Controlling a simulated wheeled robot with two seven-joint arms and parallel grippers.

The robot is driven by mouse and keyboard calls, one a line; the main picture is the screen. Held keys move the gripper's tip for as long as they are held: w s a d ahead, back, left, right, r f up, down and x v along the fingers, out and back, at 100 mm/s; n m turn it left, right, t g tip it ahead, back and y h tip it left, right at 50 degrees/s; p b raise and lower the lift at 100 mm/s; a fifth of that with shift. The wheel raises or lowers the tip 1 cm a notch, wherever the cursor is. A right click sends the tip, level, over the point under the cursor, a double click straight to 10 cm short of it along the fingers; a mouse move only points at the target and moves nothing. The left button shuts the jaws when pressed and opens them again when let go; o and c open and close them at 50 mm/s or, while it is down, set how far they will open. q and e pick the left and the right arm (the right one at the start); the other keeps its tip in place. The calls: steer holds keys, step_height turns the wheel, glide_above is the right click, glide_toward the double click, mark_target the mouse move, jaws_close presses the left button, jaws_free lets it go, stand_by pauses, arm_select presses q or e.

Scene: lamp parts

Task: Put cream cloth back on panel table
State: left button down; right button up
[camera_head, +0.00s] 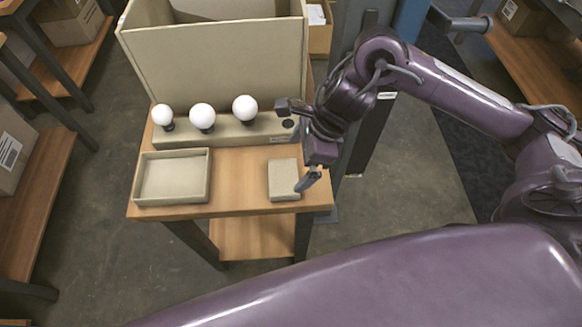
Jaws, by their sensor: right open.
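A small square cream piece (283,180), which looks like the folded cream cloth, lies flat on the right front of the wooden panel table (236,182). My right gripper (298,144) is open and empty at the table's right side, its fingers spread wide. Its lower finger shows at the right edge of the cream piece. Its upper finger is near the right end of the bulb panel (225,133). I cannot tell whether either finger touches anything. My left gripper is not in view.
Three white bulbs (202,117) stand on the bulb panel. A shallow empty beige tray (145,192) sits at the table's left front. A large open beige box (215,62) stands behind. Bare wood separates tray and cream piece. Shelves with cardboard boxes (72,22) stand left.

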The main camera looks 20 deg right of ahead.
steer(key=v, duration=0.5)
steer(key=shift+r, duration=0.1)
stand_by(0.4)
